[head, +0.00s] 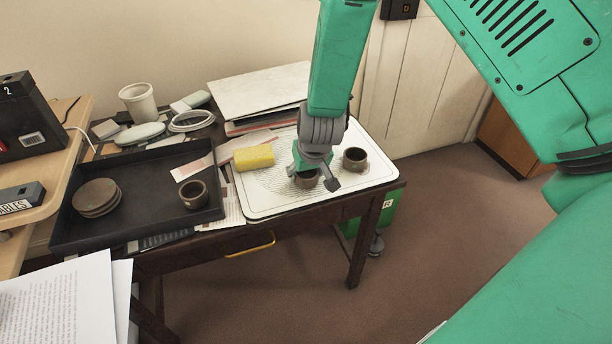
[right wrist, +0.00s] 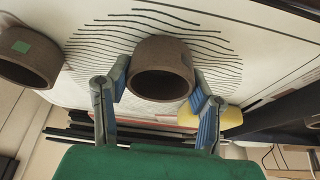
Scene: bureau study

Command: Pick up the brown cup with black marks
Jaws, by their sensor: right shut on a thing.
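My right gripper (head: 313,176) reaches down over the white patterned board and is shut on a brown cup (head: 306,180). In the right wrist view this brown cup (right wrist: 162,66) sits between the two blue-padded fingers, with its opening facing the camera. A small dark patch shows low on its right side; I cannot make it out clearly. A second brown cup (head: 355,160) stands to the right on the same board; in the right wrist view it is at the left edge (right wrist: 28,58) with a green square mark. A third brown cup (head: 193,195) stands in the black tray. My left gripper is not in view.
The white board (head: 262,208) lies on a dark table beside the black tray (head: 140,228). The tray also holds brown discs (head: 97,197). A yellow sponge (head: 254,157) lies close left of my gripper. A white cup (head: 138,102) stands behind. Open floor lies right.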

